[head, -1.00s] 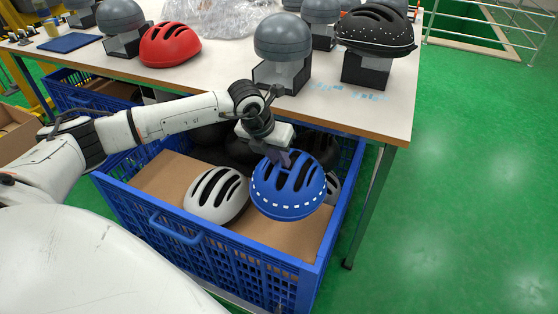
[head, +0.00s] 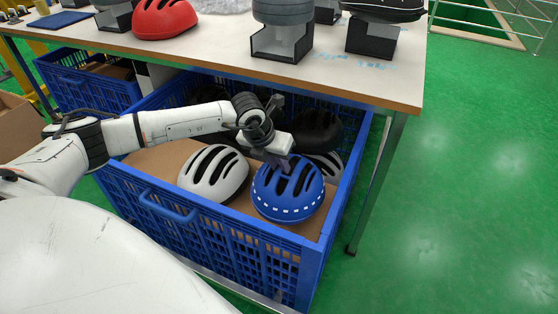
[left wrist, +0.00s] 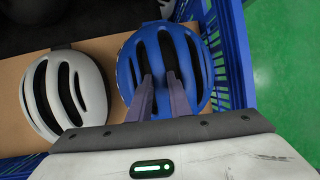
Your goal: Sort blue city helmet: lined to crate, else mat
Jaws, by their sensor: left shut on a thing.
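The blue helmet (head: 288,194), with a row of white squares along its rim, is inside the large blue crate (head: 335,215), over the brown cardboard at its front right. My left gripper (head: 283,168) is shut on the helmet's top at its vents. In the left wrist view, both fingers (left wrist: 162,98) reach into the vents of the blue helmet (left wrist: 190,55). I cannot tell whether the helmet rests on the cardboard or hangs just above it. Its inside is hidden, so any lining does not show. My right gripper is not in view. No mat is clearly identifiable in the crate area.
A white helmet (head: 213,174) lies close to the left of the blue one. A black helmet (head: 318,132) and a grey one lie behind it. Green floor is free at right.

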